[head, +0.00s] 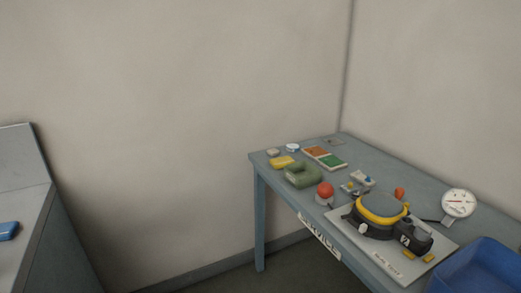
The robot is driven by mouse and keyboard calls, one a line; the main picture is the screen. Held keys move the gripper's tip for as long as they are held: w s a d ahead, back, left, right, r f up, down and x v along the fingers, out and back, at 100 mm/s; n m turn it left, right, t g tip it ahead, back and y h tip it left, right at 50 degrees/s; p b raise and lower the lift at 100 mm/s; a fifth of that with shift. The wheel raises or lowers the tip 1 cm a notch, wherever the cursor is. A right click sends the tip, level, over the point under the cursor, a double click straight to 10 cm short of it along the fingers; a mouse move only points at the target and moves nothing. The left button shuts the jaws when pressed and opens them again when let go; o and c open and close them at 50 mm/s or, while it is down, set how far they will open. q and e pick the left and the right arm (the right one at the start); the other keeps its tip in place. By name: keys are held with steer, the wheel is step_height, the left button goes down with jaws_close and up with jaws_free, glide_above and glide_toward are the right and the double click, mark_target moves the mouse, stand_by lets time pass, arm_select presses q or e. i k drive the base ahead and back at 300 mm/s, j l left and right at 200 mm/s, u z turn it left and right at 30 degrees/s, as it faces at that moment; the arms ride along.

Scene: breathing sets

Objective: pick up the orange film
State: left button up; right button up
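On the blue-grey table (385,165) at the right, a small flat orange rectangle (316,152) lies near the far end. It looks like the orange film, though it is small in the picture. It sits beside a flat green rectangle (332,162), and both have pale borders. I cannot tell whether the two share one tray. Neither of my grippers is in view.
A green U-shaped object (303,175), a yellow item (283,162) and a red ball-topped item (325,191) stand nearby. A yellow-black device (381,211), a white round gauge (458,203) and a blue bin (485,270) are nearer. Open floor lies left of the table.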

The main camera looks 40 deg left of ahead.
mark_target(316, 151)
steer(key=u, duration=1)
steer(key=i+j+u, duration=0.15)
steer(key=i+j, duration=0.1)
steer(key=i, duration=0.05)
